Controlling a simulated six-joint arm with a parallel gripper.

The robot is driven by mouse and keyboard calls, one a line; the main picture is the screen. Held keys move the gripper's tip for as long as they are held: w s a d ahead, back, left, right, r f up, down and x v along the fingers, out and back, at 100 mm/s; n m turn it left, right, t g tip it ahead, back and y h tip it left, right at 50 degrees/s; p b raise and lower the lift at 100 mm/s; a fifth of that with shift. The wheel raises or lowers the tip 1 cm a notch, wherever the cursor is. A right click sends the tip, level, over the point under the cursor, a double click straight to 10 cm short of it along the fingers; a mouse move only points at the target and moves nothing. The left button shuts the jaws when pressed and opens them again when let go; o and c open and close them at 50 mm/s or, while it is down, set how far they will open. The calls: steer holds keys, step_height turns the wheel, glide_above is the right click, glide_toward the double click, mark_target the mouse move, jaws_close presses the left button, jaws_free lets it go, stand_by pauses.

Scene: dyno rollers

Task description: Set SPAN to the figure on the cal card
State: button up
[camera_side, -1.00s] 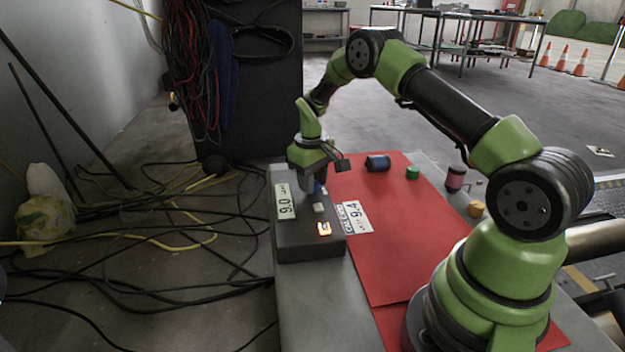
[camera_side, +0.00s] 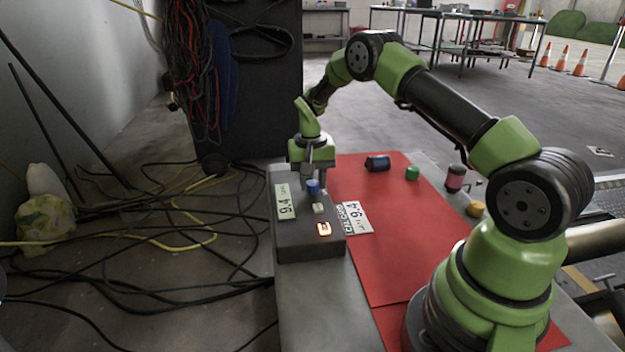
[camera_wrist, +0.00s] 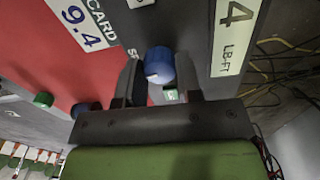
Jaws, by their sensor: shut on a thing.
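The grey control box (camera_side: 310,241) stands on the table's left side. Its display (camera_side: 286,202) reads 9.4, and part of it shows in the wrist view (camera_wrist: 237,30) with "LB-FT". The cal card (camera_side: 355,217) lies beside the box and reads 9.4; it also shows in the wrist view (camera_wrist: 83,27). My gripper (camera_side: 313,182) is above the box, shut on the blue knob (camera_side: 313,187). In the wrist view the knob (camera_wrist: 160,66) sits between the two fingers.
A white button (camera_side: 319,208) and an orange-rimmed lit switch (camera_side: 324,229) are on the box near the knob. A dark blue cylinder (camera_side: 377,163), a green piece (camera_side: 412,173), a pink-and-black cylinder (camera_side: 456,178) and a yellow piece (camera_side: 476,209) stand to the right. The red mat's (camera_side: 400,255) front is clear.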

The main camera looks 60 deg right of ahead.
mark_target(311, 182)
stand_by(0.5)
steer(key=o, duration=0.9)
steer(key=shift+o, duration=0.2)
step_height(311, 182, up, 9)
steer(key=shift+w+a+r, duration=0.1)
steer(key=shift+w, duration=0.05)
steer(key=shift+r, duration=0.4)
